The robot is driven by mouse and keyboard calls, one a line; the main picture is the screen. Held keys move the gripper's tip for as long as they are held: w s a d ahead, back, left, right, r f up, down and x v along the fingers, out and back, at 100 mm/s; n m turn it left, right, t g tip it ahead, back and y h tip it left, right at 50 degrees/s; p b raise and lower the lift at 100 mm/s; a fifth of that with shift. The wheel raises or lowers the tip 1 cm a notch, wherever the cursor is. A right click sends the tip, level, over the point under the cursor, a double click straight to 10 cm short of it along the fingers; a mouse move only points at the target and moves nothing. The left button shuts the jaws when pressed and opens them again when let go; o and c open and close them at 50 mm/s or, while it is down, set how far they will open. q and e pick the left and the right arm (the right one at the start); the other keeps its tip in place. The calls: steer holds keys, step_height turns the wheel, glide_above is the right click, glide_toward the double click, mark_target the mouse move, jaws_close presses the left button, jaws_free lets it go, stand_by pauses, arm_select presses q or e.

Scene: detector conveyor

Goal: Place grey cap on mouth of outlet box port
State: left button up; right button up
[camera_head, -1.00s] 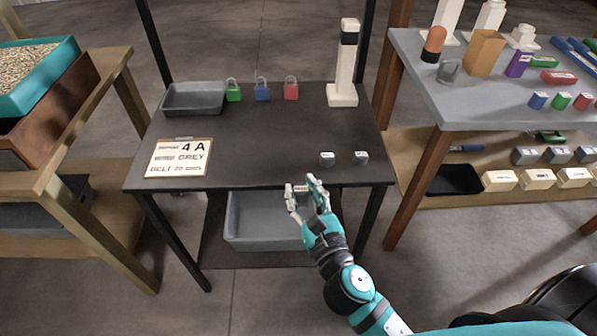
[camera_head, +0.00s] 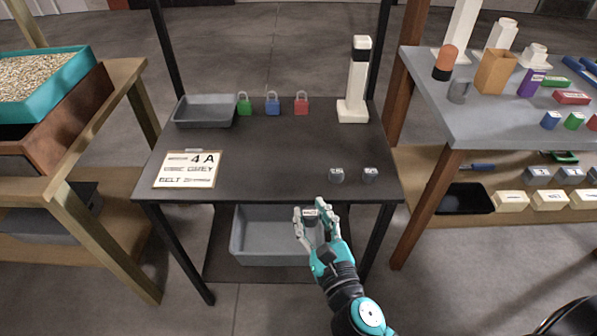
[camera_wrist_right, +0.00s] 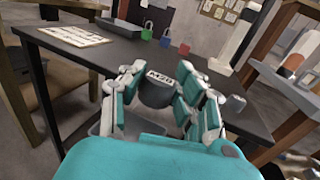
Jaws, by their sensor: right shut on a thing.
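My right gripper (camera_head: 311,216) is shut on a small dark grey cap with a white lettered label on top. In the right wrist view the cap (camera_wrist_right: 157,92) sits between the fingers (camera_wrist_right: 157,84), label up. In the head view it is held just in front of the black table's front edge, over the grey bin. Two similar small grey pieces, (camera_head: 336,175) and (camera_head: 370,175), stand on the table near its front right. I cannot pick out an outlet box port with an open mouth in these views. My left gripper is not in view.
The black table (camera_head: 265,160) holds a label board (camera_head: 189,169), a grey tray (camera_head: 203,111), three padlocks (camera_head: 272,104) and a white post (camera_head: 357,85). A grey bin (camera_head: 262,236) sits underneath. A crowded grey table (camera_head: 490,118) stands right, a wooden bench (camera_head: 120,80) left. The black table's middle is clear.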

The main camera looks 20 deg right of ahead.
steer(key=shift+s+r, duration=0.1)
steer(key=shift+w, duration=0.2)
steer(key=p, duration=0.2)
glide_above(304, 180)
steer(key=s, duration=0.2)
steer(key=shift+w+a+f, duration=0.2)
steer(key=shift+a+f, duration=0.05)
steer(key=shift+f, duration=0.45)
steer(key=f, duration=0.1)
steer(key=w+f+b, duration=0.1)
steer(key=shift+w+d+f, duration=0.2)
steer(key=shift+w+f, duration=0.1)
steer(key=shift+f, duration=0.35)
steer(key=shift+f+b, duration=0.1)
steer(key=shift+b, duration=0.2)
